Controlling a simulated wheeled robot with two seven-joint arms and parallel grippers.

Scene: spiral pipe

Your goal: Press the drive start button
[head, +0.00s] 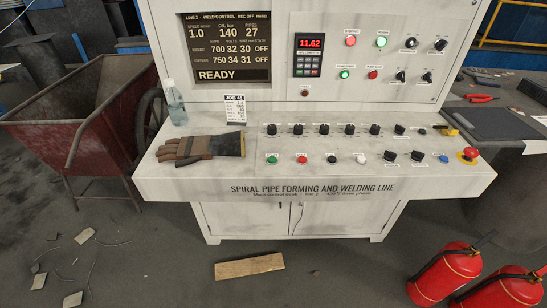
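The white control console (222,184) stands in front of me with a sloping desk and an upright panel. A green button (271,159) is at the left of the lower row on the desk. A red button (302,159) is to its right, then a black one (332,159) and a white one (361,156). The small labels are too small to read, so I cannot tell which is the drive start button. Green and red round fittings also sit on the upright panel. The screen (227,47) reads READY. Neither of my grippers is in view.
Work gloves (205,147), a bottle (175,103) and a job card (235,110) are on the desk's left. A red emergency stop (468,155) is at its right. A red cart (78,128) stands left; fire extinguishers (445,273) stand front right. A board (249,266) lies on the floor.

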